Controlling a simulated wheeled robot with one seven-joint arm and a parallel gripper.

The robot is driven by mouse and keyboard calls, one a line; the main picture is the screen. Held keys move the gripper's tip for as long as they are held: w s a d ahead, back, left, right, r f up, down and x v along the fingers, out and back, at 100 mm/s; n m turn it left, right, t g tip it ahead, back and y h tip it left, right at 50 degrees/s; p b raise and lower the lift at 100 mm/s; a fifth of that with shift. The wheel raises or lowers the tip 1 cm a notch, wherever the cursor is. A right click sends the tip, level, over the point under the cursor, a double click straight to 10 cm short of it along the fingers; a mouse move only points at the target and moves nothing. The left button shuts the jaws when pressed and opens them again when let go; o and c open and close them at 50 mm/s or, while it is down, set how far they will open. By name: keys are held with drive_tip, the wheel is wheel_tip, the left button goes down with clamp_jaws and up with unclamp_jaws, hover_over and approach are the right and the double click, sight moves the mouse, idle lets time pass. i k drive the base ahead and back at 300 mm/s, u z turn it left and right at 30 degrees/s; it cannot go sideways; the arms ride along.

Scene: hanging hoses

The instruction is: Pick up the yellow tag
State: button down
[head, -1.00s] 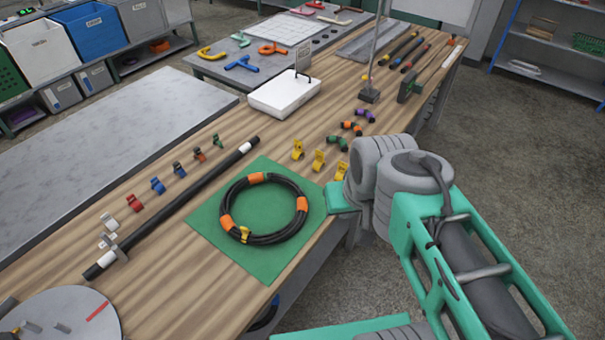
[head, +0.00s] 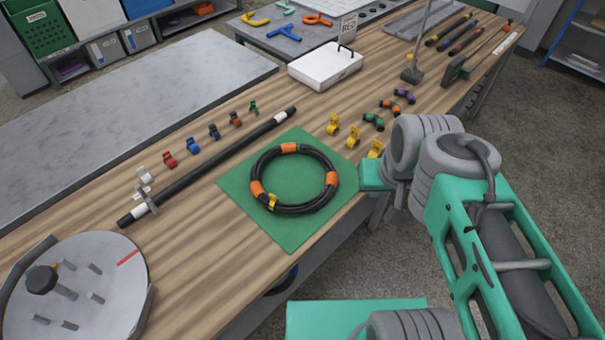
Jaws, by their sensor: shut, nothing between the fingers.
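A small yellow tag (head: 272,202) sits on the near left side of a coiled black hose (head: 326,196) with orange bands. The coil lies flat on a green mat (head: 293,232) on the wooden bench. Three similar yellow pieces stand in a row along the bench's right edge: a far one (head: 333,124), a middle one (head: 354,137) and a near one (head: 376,149). My arm's grey joints and a teal block are close to the near one and the mat's right corner. My gripper cannot be made out; it seems hidden behind or below my arm.
A straight black hose (head: 215,162) lies left of the mat, beside a row of small coloured clips (head: 191,145). A round grey plate with pegs (head: 105,262) is at the lower left. A white tray (head: 325,70) and a metal stand (head: 412,74) are farther back.

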sight(354, 132)
drive_tip(key=z, duration=1.25)
drive_tip(key=i, duration=1.4)
drive_tip(key=u, duration=4.25)
